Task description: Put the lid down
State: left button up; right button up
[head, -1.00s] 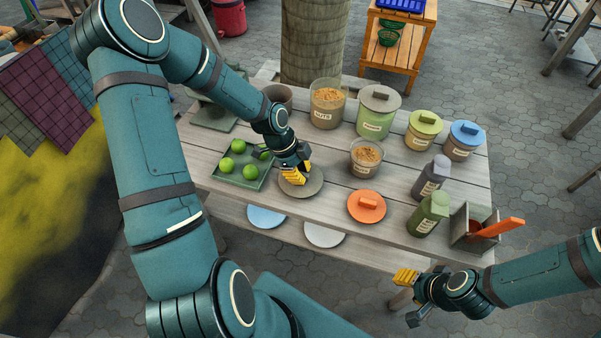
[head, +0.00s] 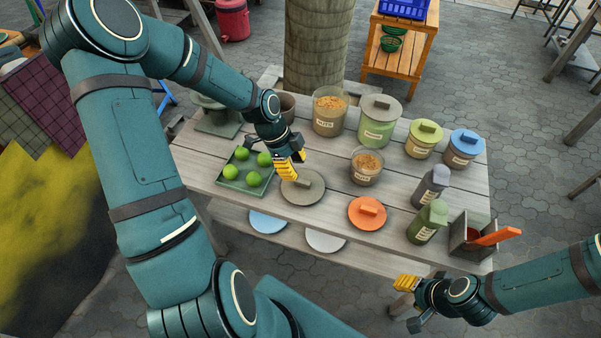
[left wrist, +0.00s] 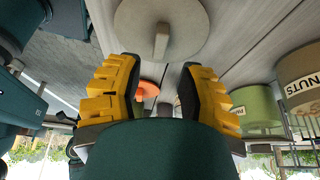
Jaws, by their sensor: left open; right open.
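The grey-brown round lid (head: 311,192) with a block handle lies flat on the table, right of the tray of limes. In the left wrist view the lid (left wrist: 185,22) and its handle show beyond my fingertips. My left gripper (head: 289,165) is open and empty, just above and behind the lid, apart from its handle. An orange lid (head: 367,221) lies flat to its right, near the front edge. My right gripper (head: 408,302) is open and empty, in front of the table's near edge at the right.
A green tray with limes (head: 240,187) is left of the lid. A nuts jar (head: 329,127), smaller open jar (head: 367,179), lidded jars (head: 379,135), bottles (head: 422,235) and a grey box (head: 460,243) stand around. Blue (head: 267,221) and white (head: 325,240) discs lie below the tabletop.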

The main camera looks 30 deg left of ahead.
pick_arm(q)
jog(key=p+v, duration=0.1)
jog(key=v, duration=0.5)
pick_arm(e)
jog(key=shift+r, duration=0.85)
pick_arm(q)
jog(key=shift+f, duration=0.1)
pick_arm(e)
jog(key=shift+s, duration=0.1)
